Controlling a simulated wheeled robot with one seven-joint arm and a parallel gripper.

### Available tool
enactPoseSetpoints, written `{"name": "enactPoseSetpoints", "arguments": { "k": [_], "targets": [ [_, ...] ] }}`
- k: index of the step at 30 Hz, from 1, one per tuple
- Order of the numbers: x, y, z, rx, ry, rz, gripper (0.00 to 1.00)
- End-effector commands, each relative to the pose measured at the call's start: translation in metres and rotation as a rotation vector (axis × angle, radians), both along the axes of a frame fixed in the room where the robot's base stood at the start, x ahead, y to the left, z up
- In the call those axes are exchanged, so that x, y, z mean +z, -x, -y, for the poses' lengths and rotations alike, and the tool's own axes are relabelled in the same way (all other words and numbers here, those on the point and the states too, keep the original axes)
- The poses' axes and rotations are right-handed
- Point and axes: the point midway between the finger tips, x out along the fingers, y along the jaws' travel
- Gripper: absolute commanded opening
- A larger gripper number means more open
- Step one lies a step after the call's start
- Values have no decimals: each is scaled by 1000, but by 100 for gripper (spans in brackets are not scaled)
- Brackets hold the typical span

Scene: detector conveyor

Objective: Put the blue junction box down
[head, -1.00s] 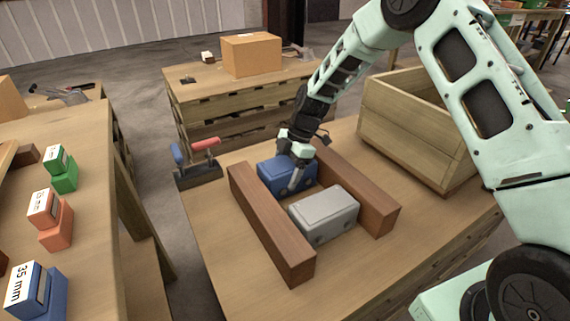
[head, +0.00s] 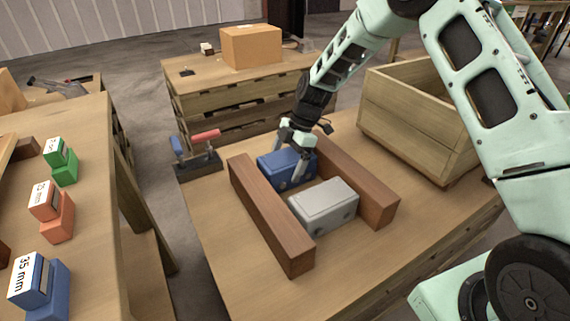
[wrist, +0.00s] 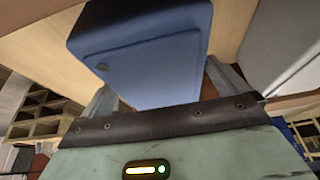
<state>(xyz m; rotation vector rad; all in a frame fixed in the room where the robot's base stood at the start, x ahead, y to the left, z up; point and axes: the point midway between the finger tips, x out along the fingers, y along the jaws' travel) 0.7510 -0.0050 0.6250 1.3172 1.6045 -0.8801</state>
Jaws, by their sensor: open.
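The blue junction box (head: 275,168) rests between two brown wooden rails on the table, behind a grey junction box (head: 325,204). My gripper (head: 295,148) is open, just above and at the top of the blue box, and hides part of it. In the wrist view the blue box (wrist: 145,55) fills the space ahead of my gripper (wrist: 165,90), with a finger seen on either side of its near end. I cannot tell whether the fingers touch the box.
The left rail (head: 270,220) and right rail (head: 355,185) flank the boxes closely. A wooden crate (head: 415,130) stands at the right. A rack with red and blue handles (head: 200,160) is at the table's far left corner. Labelled coloured blocks (head: 45,200) sit on the left table.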

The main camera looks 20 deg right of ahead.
Motion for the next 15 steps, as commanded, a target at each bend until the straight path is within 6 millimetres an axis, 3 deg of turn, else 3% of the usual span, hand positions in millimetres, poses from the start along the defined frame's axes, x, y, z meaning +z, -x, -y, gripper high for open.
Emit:
{"name": "enactPoseSetpoints", "arguments": {
  "k": [9,15],
  "targets": [
    [64,-5,25,-1,-1,3,99],
    [90,-8,36,-1,1,2,99]
  ]
}}
